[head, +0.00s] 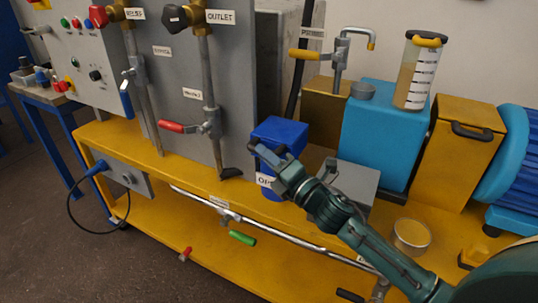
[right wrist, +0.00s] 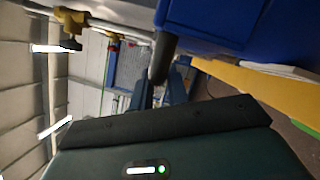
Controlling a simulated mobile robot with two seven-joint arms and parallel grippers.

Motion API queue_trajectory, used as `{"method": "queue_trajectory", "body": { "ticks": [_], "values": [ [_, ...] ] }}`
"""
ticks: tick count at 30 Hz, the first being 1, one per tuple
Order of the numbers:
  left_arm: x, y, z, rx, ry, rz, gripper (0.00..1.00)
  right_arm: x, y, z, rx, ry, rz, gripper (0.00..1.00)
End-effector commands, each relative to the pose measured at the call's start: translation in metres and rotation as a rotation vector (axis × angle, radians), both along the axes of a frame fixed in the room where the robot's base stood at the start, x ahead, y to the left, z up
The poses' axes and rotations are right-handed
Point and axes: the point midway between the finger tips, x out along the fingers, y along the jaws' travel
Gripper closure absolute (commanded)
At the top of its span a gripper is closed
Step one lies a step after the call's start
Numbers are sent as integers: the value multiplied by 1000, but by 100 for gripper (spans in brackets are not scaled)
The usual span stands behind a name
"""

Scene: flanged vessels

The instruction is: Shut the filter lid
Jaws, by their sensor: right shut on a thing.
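A blue box-like housing (head: 276,131) stands on the yellow bench in the middle of the head view. A partly covered white label (head: 265,181) is on its front. I take this housing to be the filter with its lid; how far the lid is open I cannot tell. My right gripper (head: 262,152) reaches in from the lower right and is shut at the housing's left front edge, apparently on the lid's dark handle. The right wrist view shows blue surfaces (right wrist: 215,18) close above and a dark rounded bar (right wrist: 163,55) beside them. My left gripper is out of view.
A light-blue tank (head: 385,135), a clear graduated cylinder (head: 415,75) and a yellow box (head: 465,150) stand to the right. Pipes with a red-handled valve (head: 175,127) rise on the left. A round pan (head: 411,236) lies near my forearm.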

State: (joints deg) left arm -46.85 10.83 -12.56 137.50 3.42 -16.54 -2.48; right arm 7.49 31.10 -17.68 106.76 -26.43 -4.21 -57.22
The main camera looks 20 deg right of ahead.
Motion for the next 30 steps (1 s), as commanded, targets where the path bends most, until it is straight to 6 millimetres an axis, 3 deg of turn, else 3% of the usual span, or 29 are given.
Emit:
{"method": "queue_trajectory", "body": {
  "ticks": [14,15,22,30],
  "values": [
    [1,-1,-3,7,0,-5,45,0,0,-7,3,11,-3,100],
    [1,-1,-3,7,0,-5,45,0,0,-7,3,11,-3,83],
    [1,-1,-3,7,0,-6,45,0,0,-6,3,9,-3,64],
    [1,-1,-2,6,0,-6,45,0,0,-3,2,5,-1,62]
  ]
}}
